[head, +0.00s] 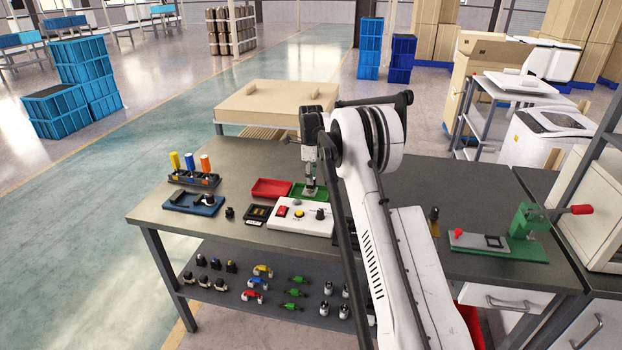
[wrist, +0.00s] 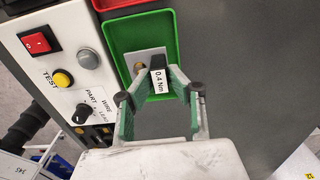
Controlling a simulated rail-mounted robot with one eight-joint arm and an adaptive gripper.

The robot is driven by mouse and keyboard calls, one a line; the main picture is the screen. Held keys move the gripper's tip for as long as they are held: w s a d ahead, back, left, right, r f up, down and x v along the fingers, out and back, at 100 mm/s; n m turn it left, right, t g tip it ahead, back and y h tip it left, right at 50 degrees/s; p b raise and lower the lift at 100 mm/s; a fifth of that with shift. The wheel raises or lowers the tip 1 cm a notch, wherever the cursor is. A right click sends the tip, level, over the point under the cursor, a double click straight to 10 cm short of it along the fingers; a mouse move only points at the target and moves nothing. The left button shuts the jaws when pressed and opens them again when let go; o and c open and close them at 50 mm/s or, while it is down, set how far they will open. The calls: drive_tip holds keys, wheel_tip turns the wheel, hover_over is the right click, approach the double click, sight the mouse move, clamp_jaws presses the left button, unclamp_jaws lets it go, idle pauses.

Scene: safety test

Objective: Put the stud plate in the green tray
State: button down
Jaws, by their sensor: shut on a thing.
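The green tray (head: 322,192) lies on the workbench behind the white test box. In the wrist view the green tray (wrist: 168,35) fills the top middle. The stud plate (wrist: 148,56) shows as a small light metal plate with a brass-coloured stud and a black block labelled "0.4 Nm". It is over or in the tray; I cannot tell whether it touches the tray floor. My gripper (wrist: 164,82) is shut on the stud plate's black block. In the head view my gripper (head: 310,190) points down at the green tray, and the plate is too small to make out.
The red tray (head: 271,188) sits left of the green one. The white test box (head: 300,215) with red switch, yellow button and knob stands close in front. A blue fixture (head: 194,202) and a bottle rack (head: 194,178) are at left. A green press (head: 520,235) stands at right.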

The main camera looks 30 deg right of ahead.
drive_tip(key=shift+f+b, duration=0.5)
drive_tip(key=shift+f, duration=0.2)
idle(0.8)
drive_tip(key=c, duration=1.5)
unclamp_jaws()
drive_tip(key=shift+c, duration=0.2)
drive_tip(key=shift+r, duration=0.15)
drive_tip(key=shift+r+p, duration=1.05)
drive_tip(key=shift+r, duration=2.35)
